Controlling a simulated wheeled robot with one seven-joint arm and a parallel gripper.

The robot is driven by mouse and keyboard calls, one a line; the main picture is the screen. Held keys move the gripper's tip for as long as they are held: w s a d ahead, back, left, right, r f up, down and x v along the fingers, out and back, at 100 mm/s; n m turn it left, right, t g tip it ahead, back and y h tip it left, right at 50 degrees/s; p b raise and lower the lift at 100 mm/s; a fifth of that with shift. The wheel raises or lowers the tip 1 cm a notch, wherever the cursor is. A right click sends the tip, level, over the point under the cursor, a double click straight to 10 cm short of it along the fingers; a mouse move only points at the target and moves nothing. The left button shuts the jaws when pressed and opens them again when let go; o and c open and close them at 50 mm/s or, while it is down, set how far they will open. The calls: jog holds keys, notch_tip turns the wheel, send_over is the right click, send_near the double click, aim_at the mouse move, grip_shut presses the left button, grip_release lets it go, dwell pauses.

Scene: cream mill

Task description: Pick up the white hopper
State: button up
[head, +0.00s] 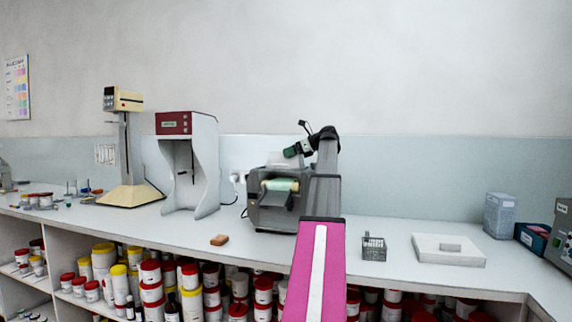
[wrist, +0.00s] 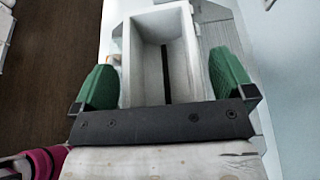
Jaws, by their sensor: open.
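The white hopper (wrist: 150,62) shows in the wrist view as a pale, open-topped rectangular box with a dark slot along its inside. My gripper (wrist: 164,66) is open, with one green finger pad on each side of the hopper. A gap shows at the right pad; I cannot tell whether the left pad touches. In the head view my gripper (head: 298,150) is above the grey mill (head: 270,212), which has a pale green roller. The hopper is hard to make out there, and my arm hides part of the mill.
The mill stands on a long white bench (head: 330,255). A white-and-red cabinet (head: 189,160) and a yellow-based stand (head: 130,194) are to its left. A dark wire basket (head: 374,247) and a white slab (head: 448,251) are to the right.

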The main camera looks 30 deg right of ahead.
jog(key=c, duration=0.8)
jog(key=shift+c, duration=0.2)
